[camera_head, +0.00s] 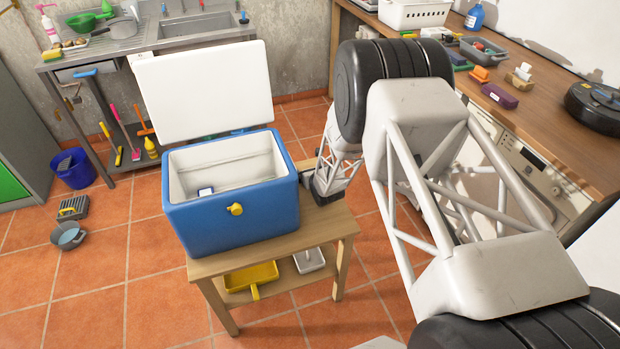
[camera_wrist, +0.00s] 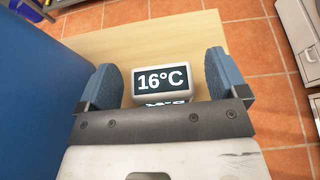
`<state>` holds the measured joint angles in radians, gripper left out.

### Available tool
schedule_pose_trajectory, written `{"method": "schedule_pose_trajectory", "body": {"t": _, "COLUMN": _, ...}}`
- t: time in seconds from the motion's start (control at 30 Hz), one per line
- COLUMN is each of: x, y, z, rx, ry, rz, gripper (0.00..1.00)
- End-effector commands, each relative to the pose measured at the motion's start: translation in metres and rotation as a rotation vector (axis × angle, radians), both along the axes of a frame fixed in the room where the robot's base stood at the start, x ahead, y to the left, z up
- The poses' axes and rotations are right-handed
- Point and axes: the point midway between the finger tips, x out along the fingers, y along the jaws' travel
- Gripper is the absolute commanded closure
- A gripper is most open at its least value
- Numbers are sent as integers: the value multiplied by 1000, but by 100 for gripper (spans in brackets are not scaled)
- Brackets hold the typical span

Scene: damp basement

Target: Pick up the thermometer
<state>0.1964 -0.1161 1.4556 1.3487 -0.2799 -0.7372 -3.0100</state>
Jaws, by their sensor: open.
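The thermometer (camera_wrist: 163,83) is a small pale box with a dark display reading 16°C. In the wrist view it is on the wooden table top (camera_wrist: 150,45), between the two blue finger pads of my gripper (camera_wrist: 160,65). The gripper is open, with a gap showing on each side of the thermometer. In the head view my gripper (camera_head: 318,190) is low over the table's right end, beside the blue cooler box (camera_head: 240,215). I cannot make out the thermometer there; the arm and gripper cover that spot.
The cooler stands close on the gripper's left, its white lid (camera_head: 205,90) raised. A small white-and-blue item (camera_head: 205,191) lies inside it. A yellow tray (camera_head: 250,275) and a white tray (camera_head: 310,260) sit on the shelf below. A wooden counter (camera_head: 530,110) runs along the right.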

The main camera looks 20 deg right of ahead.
Motion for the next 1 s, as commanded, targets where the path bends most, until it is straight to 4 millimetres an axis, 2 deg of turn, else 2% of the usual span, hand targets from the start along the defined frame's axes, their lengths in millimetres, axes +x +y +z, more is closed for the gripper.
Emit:
{"method": "schedule_pose_trajectory", "body": {"t": 0.23, "x": 0, "y": 0, "z": 0, "rx": 0, "ry": 0, "rz": 0, "gripper": 10}}
{"method": "schedule_pose_trajectory", "body": {"t": 0.5, "x": 0, "y": 0, "z": 0, "rx": 0, "ry": 0, "rz": 0, "gripper": 51}}
{"method": "schedule_pose_trajectory", "body": {"t": 0.6, "x": 0, "y": 0, "z": 0, "rx": 0, "ry": 0, "rz": 0, "gripper": 62}}
{"method": "schedule_pose_trajectory", "body": {"t": 1.0, "x": 0, "y": 0, "z": 4, "rx": 0, "ry": -1, "rz": 0, "gripper": 63}}
